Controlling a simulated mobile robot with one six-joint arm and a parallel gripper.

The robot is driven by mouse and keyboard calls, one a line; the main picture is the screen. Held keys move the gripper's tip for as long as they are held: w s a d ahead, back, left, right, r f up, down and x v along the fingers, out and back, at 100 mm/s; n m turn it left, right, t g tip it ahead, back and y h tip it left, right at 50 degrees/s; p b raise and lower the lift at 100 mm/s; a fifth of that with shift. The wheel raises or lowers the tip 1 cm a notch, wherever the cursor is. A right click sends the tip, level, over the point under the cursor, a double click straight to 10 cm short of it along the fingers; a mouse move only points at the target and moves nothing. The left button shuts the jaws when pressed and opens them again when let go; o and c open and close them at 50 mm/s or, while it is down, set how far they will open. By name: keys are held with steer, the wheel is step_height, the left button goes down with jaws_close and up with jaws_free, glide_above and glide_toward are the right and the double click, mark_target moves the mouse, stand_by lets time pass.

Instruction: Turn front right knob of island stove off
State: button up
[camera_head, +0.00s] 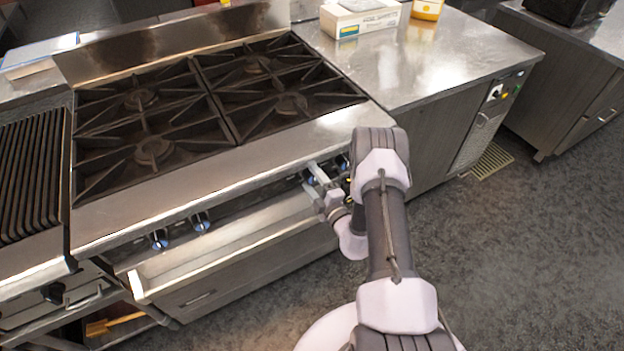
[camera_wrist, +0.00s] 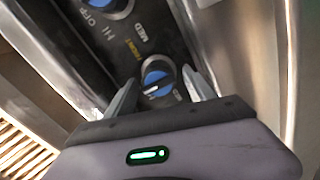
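The island stove (camera_head: 225,170) has blue-ringed knobs along its front panel. Two are at the left, and a right-hand knob (camera_head: 310,177) shows beside my gripper (camera_head: 323,178). The panel's right end is partly hidden by my arm. In the wrist view, a blue knob (camera_wrist: 155,78) with a pale pointer line lies between my gripper's two spread fingers (camera_wrist: 160,76). The fingers are on either side of it; I cannot tell whether they touch it. A second blue knob (camera_wrist: 112,8) is at the top edge, near "OFF", "HI" and "MED" markings.
A long metal ledge or handle (camera_head: 230,243) runs below the knobs. Black burner grates (camera_head: 155,148) cover the stove top. A steel counter (camera_head: 440,60) stands right of the stove, with a white box (camera_head: 360,17) on it. The floor (camera_head: 530,240) at the right is clear.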

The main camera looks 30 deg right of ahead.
steer(key=shift+s, duration=0.15)
steer(key=s+p, duration=0.4)
steer(key=s, duration=1.3)
steer(key=shift+d, duration=0.3)
